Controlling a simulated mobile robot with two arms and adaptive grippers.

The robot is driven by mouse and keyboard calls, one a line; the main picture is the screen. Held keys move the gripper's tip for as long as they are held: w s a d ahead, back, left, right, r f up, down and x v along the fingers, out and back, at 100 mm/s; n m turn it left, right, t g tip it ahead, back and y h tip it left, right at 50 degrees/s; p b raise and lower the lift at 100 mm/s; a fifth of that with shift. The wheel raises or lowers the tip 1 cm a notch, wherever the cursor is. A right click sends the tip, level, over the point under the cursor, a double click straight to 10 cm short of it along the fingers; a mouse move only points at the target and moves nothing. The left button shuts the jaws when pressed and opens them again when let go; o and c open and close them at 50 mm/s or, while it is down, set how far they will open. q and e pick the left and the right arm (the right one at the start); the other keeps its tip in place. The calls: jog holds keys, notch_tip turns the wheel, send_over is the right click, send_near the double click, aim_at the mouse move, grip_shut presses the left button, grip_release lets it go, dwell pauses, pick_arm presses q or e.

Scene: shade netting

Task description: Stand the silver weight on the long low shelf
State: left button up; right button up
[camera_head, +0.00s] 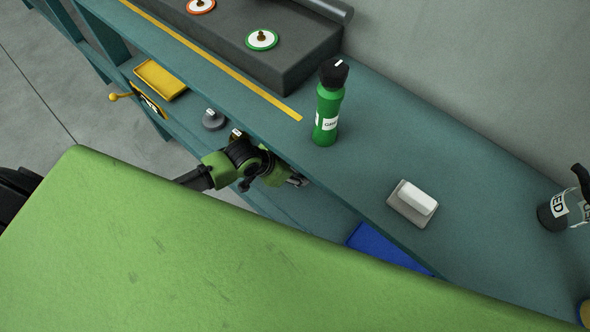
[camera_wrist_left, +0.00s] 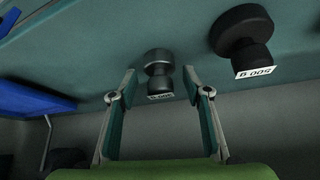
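The silver weight (camera_wrist_left: 158,72) shows in the left wrist view, with its base against a teal surface and a white label on its end. My left gripper (camera_wrist_left: 158,88) is open, with one finger on each side of the weight and small gaps visible. In the head view my left gripper (camera_head: 243,155) is at the front of the long low teal shelf (camera_head: 186,112), below the bench top, and mostly hides the silver weight. A dark weight (camera_wrist_left: 245,38) marked 500 g stands beside the silver one; it also shows in the head view (camera_head: 212,119). My right gripper is not in view.
The low shelf also holds a yellow tray (camera_head: 160,80) and a blue tray (camera_head: 385,248). The bench top (camera_head: 350,170) overhangs it, carrying a green bottle (camera_head: 327,115), a white block on a plate (camera_head: 417,197) and a dark raised slab (camera_head: 300,65).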

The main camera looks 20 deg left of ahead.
pick_arm(q)
jog(key=shift+r, duration=0.1)
jog(key=shift+r, duration=0.15)
jog(key=p+v, duration=0.1)
jog(key=v, duration=1)
jog(key=shift+s+r, duration=0.2)
jog(key=shift+r, duration=0.15)
jog(key=shift+a, duration=0.15)
